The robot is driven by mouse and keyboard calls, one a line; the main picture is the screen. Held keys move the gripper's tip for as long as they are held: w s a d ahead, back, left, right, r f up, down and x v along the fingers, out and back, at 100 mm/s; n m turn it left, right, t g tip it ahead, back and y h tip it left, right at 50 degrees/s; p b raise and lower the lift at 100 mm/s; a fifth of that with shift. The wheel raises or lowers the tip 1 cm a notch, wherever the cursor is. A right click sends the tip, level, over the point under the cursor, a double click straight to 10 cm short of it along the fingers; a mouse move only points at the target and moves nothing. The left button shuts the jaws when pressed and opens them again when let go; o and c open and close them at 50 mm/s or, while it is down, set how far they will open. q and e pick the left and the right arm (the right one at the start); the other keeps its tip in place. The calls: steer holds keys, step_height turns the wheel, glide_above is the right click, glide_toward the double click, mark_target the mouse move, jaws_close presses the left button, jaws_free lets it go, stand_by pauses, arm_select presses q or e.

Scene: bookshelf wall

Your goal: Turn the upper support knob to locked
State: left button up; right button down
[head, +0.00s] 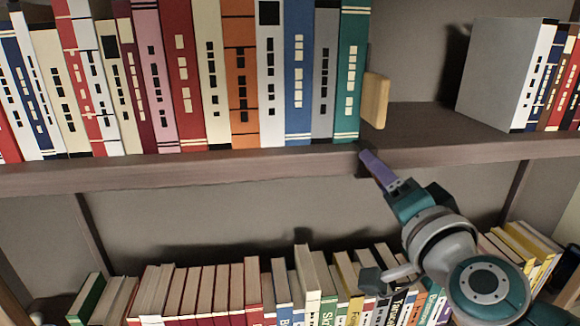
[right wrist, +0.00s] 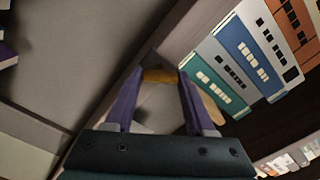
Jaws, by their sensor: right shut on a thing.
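My right gripper (head: 369,160) is at the front edge of the upper shelf, just below and right of the green book. In the right wrist view its two purple fingers (right wrist: 157,100) stand on either side of a small yellow-brown piece (right wrist: 158,76), and the gripper is shut on it. This piece looks like the support knob. In the head view the fingers hide it, and its turn angle cannot be told. My left gripper is not in view.
Books, ending at a green one (head: 350,75), fill the upper shelf (head: 230,165) at left. A wooden block (head: 375,100) stands beside them. Right of it is a bare stretch, then a grey box-like end (head: 500,75) with more books. Several books (head: 250,290) line the lower shelf.

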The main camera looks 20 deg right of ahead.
steer(key=shift+c, duration=1.2)
jaws_free()
steer(key=v, duration=1)
steer(key=shift+w+a+r, duration=0.1)
steer(key=shift+a, duration=0.1)
